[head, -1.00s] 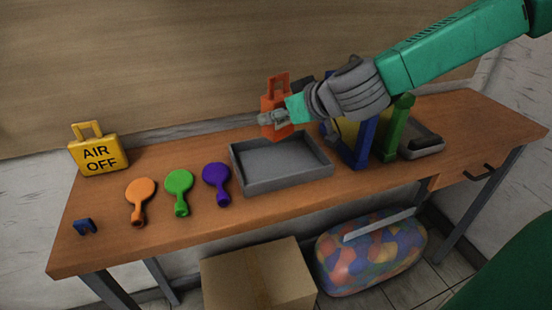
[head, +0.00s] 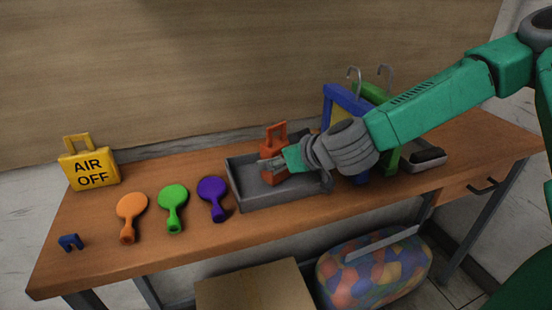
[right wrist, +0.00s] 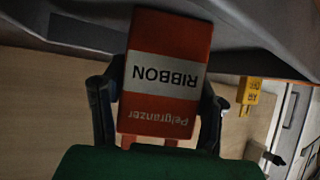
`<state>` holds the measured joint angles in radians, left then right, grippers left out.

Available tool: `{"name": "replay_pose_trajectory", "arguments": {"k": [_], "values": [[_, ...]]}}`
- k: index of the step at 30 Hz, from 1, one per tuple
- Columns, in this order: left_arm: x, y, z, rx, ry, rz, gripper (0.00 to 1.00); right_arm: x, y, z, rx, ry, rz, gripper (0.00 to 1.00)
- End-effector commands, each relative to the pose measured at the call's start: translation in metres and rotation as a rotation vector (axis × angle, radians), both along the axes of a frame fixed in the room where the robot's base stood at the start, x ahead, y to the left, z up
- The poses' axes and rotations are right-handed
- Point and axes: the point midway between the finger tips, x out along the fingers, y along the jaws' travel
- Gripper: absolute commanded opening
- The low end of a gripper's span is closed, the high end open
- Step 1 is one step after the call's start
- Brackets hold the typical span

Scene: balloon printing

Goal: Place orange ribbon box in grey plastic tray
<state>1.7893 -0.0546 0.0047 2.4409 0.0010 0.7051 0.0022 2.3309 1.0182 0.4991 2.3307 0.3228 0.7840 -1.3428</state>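The orange ribbon box (head: 271,146), with an orange handle on top, is upright inside the left part of the grey plastic tray (head: 288,196). My right gripper (head: 272,162) reaches in from the right and is shut on the box. In the right wrist view the ribbon box (right wrist: 164,70), with its white RIBBON label upside down, sits between the two dark fingers. The box's lower end is low in the tray; I cannot tell whether it touches the floor. My left gripper is not in view.
Orange (head: 131,208), green (head: 173,199) and purple (head: 211,191) paddle-shaped things lie left of the tray. A yellow AIR OFF box (head: 91,171) stands at the back left. A blue and green frame stands behind my right forearm. A cardboard box (head: 255,287) is below the table.

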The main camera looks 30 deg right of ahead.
Motion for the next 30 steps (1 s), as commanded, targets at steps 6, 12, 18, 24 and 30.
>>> {"name": "replay_pose_trajectory", "arguments": {"k": [6, 12, 18, 24, 30], "values": [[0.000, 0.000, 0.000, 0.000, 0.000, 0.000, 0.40, 0.000, 0.000, 0.000, 0.000, 0.000, 0.000, 0.73], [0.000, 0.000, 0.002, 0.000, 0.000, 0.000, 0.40, 0.000, 0.000, 0.003, 0.000, 0.000, 0.000, 0.73], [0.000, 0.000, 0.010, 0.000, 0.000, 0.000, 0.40, -0.019, -0.003, 0.018, 0.000, -0.002, 0.000, 0.73], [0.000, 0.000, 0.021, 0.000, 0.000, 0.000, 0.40, -0.044, -0.008, 0.035, 0.001, -0.002, -0.001, 0.73], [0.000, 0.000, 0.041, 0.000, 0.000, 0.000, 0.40, -0.053, -0.010, 0.041, -0.004, 0.005, 0.000, 0.73]]}}
